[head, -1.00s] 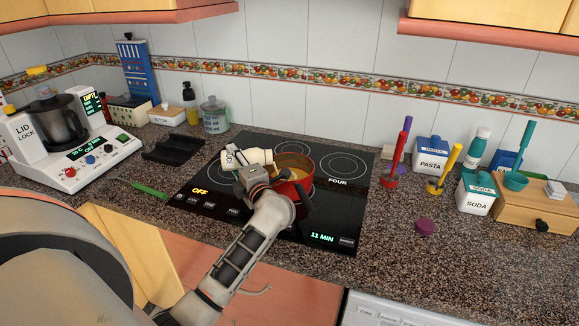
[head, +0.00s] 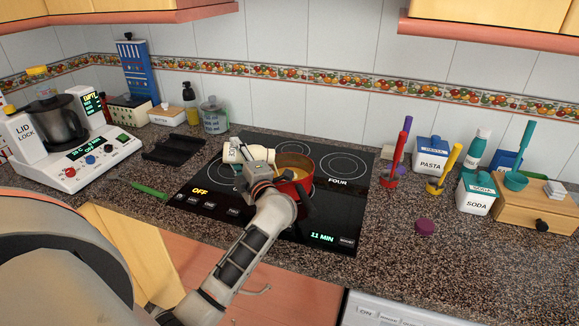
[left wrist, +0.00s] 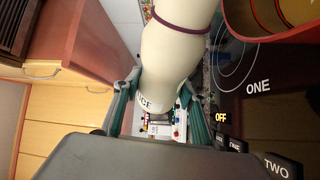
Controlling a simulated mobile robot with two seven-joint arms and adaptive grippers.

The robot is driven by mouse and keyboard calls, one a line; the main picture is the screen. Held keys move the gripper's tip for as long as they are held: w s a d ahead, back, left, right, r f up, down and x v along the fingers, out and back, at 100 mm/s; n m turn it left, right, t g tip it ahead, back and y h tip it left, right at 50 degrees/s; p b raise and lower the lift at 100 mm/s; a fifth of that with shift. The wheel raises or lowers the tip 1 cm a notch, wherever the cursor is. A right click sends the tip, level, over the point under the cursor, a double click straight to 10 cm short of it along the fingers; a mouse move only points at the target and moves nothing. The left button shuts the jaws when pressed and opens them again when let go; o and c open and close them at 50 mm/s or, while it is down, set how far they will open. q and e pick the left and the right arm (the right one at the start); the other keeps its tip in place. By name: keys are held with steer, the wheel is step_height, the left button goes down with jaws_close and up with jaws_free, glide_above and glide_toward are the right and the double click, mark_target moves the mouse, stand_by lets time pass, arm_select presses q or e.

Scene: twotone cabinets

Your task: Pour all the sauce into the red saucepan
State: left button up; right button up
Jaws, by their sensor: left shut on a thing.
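The cream sauce bottle (head: 258,153) lies tilted on its side in the air beside the red saucepan (head: 303,183), over the left part of the hob. My left gripper (head: 254,167) is shut on it. In the left wrist view the bottle (left wrist: 172,55) sits between my two fingers (left wrist: 160,105), its purple-ringed end towards the top of the picture. The saucepan's rim (left wrist: 232,18) shows at the top right there. In the head view the saucepan holds something yellowish. The bottle's mouth and any flow from it cannot be made out. My right gripper is out of view.
The saucepan stands on the black hob (head: 335,212). A purple round cap (head: 425,227) lies on the counter to the right. The cooking machine (head: 75,160) and a green-handled tool (head: 150,190) are at left. Canisters, including soda (head: 478,196), stand at right.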

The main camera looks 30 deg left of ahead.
arm_select(q)
steer(key=shift+r, duration=0.1)
stand_by(0.5)
steer(key=shift+w+d+r+m+t+y, duration=0.2)
steer(key=shift+r+m, duration=0.25)
steer(key=shift+m, duration=0.2)
steer(key=shift+w+d+r+m+t+y, duration=0.2)
steer(key=shift+r+m, duration=0.25)
steer(key=shift+m, duration=0.2)
stand_by(2.7)
steer(key=shift+s+a+f+n+g+h, duration=0.25)
steer(key=shift+f+n, duration=0.3)
steer(key=shift+n, duration=0.15)
steer(key=shift+s+a+f+n+g+h, duration=0.15)
steer(key=shift+s+f+n, duration=0.05)
steer(key=shift+f+n, duration=0.45)
steer(key=shift+r, duration=0.1)
